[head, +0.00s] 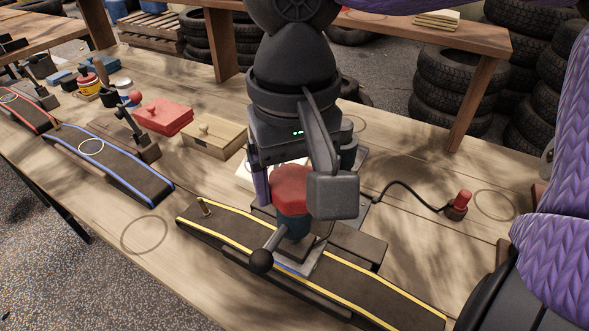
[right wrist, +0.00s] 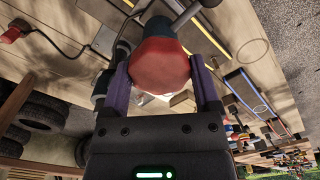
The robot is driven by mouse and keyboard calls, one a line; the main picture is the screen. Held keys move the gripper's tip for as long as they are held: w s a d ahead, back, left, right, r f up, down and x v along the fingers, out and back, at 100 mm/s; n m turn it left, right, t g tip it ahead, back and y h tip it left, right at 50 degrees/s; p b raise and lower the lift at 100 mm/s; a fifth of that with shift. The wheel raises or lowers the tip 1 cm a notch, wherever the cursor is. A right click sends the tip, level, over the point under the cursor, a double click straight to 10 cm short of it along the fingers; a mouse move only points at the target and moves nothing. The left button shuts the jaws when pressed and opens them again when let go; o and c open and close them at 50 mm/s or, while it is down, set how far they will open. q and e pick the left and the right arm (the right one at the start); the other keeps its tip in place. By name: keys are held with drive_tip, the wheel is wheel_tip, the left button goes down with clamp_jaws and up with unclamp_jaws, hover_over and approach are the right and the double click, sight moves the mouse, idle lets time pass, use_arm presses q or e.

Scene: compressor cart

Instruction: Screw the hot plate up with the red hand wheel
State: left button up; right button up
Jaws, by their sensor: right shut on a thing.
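The red hand wheel (head: 291,190) is a faceted red knob on top of a dark blue-grey body (head: 294,224) on the yellow-edged track. My right gripper (head: 290,178) points down over it and is shut on its sides. In the right wrist view the red wheel (right wrist: 160,63) sits between the two purple fingers of my right gripper (right wrist: 162,84). A lever with a black ball (head: 261,261) sticks out below the wheel. A grey plate (head: 307,262) lies under the body; I cannot tell whether it is the hot plate. My left gripper is not in view.
The yellow-edged track (head: 390,295) runs along the table's front. A red button (head: 462,200) on a black cable stands to the right. A wooden box (head: 215,138), a red box (head: 163,116) and a blue-edged track (head: 110,160) lie to the left. Tyres stand behind.

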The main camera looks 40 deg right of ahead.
drive_tip(key=n, duration=0.2)
drive_tip(key=shift+n, duration=1.2)
drive_tip(key=shift+n+p, duration=0.3)
drive_tip(key=shift+n, duration=1.4)
drive_tip(key=o, duration=1.1)
drive_tip(key=shift+r, duration=0.1)
